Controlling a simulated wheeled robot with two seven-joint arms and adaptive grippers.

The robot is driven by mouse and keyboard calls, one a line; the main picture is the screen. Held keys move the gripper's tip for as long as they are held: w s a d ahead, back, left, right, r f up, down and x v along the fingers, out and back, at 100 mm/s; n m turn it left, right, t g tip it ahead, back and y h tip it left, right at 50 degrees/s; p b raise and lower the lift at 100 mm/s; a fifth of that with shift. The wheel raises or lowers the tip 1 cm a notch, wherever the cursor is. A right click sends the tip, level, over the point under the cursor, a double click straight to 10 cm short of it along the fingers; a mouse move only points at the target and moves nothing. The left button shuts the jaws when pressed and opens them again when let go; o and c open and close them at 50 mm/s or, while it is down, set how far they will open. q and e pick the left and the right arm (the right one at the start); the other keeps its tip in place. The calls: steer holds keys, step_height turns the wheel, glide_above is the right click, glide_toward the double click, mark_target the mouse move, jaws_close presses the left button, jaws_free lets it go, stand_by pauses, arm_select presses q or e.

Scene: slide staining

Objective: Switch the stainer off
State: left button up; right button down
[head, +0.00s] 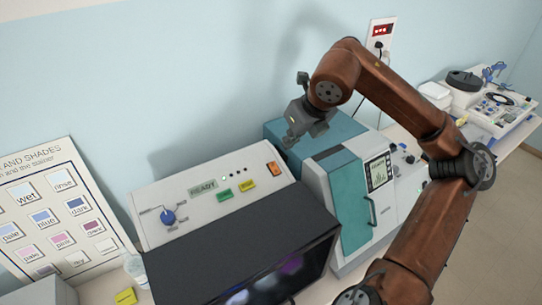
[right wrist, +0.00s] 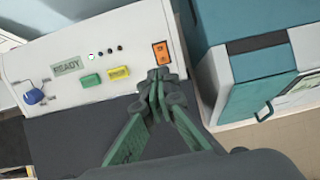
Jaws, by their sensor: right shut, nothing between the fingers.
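The stainer (head: 155,235) is a pale box with a sloped front panel, left of centre in the head view. Its display (head: 203,189) reads READY. An orange rocker switch (head: 273,168) sits at the panel's right end; it also shows in the right wrist view (right wrist: 161,53). My right gripper (head: 291,137) is shut and empty, above and to the right of the switch in the head view. In the right wrist view its fingertips (right wrist: 159,82) appear just below the switch; contact cannot be made out. My left gripper is out of view.
The panel also has a blue knob (head: 167,217), a green button (head: 224,195), a yellow button (head: 247,185) and small indicator lights. A teal-and-white machine (head: 345,185) stands close on the right. A colour chart (head: 60,215) leans at left.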

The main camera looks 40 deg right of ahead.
steer(key=shift+w+f, duration=0.1)
steer(key=shift+f, duration=0.1)
steer(key=p, duration=0.2)
glide_toward(272, 165)
steer(key=x, duration=0.7)
steer(key=shift+d+r, duration=0.1)
